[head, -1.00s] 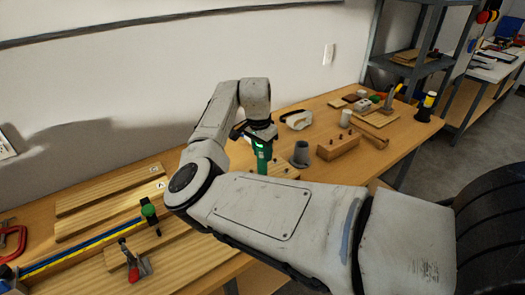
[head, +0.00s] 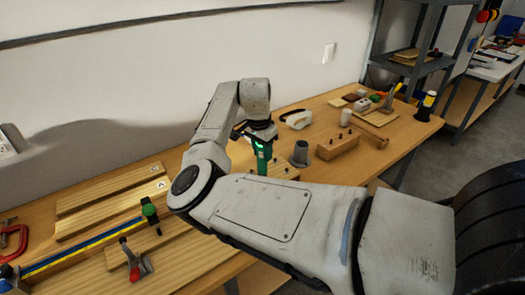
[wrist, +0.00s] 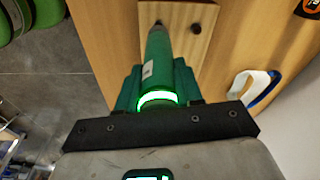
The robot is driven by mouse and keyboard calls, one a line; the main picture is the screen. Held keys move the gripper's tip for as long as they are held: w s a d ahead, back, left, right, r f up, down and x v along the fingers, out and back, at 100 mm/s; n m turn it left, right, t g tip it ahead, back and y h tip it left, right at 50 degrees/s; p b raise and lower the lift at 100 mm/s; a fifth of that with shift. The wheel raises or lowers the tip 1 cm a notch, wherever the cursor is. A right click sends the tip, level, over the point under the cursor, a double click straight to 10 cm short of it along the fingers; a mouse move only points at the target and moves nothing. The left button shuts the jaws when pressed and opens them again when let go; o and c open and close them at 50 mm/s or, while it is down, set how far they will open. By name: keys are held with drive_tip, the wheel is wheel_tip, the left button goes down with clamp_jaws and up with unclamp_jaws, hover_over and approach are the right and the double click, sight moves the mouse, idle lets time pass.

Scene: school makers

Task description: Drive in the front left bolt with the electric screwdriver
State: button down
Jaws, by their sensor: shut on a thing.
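My gripper (head: 261,133) is shut on the green electric screwdriver (head: 262,158), which points down over a small wooden board (head: 284,171). In the wrist view the screwdriver (wrist: 160,62) lies between the gripper's fingers (wrist: 158,85), with a bright green ring lit on it. Its tip is at or just over the left one of two dark bolts on the board (wrist: 178,46); I cannot tell whether they touch. The right bolt (wrist: 196,28) stands clear. Other bolts on the board are hidden or too small to tell apart in the head view.
A grey cup-like holder (head: 300,154) and a wooden block with pegs (head: 338,146) stand right of the board. A white tape dispenser (head: 297,119) is behind. Planks (head: 110,187) and a red-handled clamp (head: 134,265) lie left. In the wrist view, a white-blue loop (wrist: 250,92) lies right.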

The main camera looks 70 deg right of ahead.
drive_tip(key=shift+r+p, duration=2.8)
drive_tip(key=shift+r, duration=0.2)
drive_tip(key=shift+s+f, duration=0.1)
drive_tip(key=shift+s, duration=0.05)
